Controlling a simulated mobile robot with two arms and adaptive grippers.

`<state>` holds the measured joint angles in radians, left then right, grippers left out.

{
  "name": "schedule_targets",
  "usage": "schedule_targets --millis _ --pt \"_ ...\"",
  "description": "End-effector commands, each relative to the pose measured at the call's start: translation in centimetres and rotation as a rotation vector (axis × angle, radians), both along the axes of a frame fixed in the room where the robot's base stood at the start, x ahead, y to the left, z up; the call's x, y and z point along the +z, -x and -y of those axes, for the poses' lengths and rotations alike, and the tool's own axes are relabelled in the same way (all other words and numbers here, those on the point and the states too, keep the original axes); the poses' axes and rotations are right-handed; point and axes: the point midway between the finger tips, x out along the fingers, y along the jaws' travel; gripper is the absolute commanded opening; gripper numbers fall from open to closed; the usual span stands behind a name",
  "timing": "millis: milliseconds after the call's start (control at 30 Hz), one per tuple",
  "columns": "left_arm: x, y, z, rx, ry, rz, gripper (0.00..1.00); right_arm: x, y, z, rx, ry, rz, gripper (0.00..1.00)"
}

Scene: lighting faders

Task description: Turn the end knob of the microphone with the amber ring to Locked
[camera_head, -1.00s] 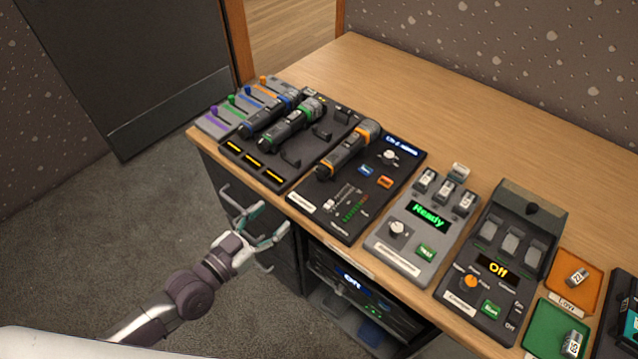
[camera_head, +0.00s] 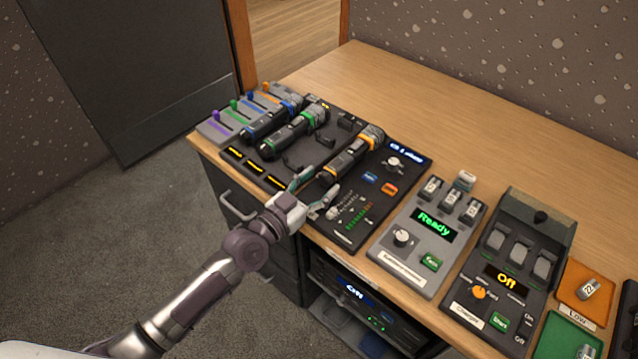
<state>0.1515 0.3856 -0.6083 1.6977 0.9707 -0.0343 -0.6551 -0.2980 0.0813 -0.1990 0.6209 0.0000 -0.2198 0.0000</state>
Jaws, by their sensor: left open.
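The microphone with the amber ring (camera_head: 351,153) lies on a black panel, its ringed head towards the back right and its narrow end towards the front left. My left gripper (camera_head: 316,188) is open at the front edge of the desk, its fingers close to that narrow end. I cannot tell whether they touch it or are on both sides of it. The end knob is small and partly hidden by the fingers, so its setting cannot be read. My right gripper is not in view.
The green-ringed microphone (camera_head: 294,132) and blue-ringed microphone (camera_head: 266,119) lie to the left in a cradle panel (camera_head: 236,165). A grey tester (camera_head: 412,262) reading Ready and a black charger (camera_head: 486,311) reading Off stand to the right. The desk (camera_head: 440,110) behind is clear.

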Motion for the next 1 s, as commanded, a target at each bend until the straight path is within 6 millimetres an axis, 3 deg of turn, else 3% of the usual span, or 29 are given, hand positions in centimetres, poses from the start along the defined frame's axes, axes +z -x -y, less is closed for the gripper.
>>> schedule_targets --millis 300,667,1000 --pt "0.05 -0.27 0.17 0.0 0.0 0.001 0.62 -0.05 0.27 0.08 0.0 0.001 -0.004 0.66" --pt "0.03 -0.25 0.15 0.0 -0.001 0.001 0.04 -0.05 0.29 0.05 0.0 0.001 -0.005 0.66" --pt "0.17 -0.25 0.22 0.0 -0.136 0.099 0.01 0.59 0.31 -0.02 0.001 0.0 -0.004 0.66"
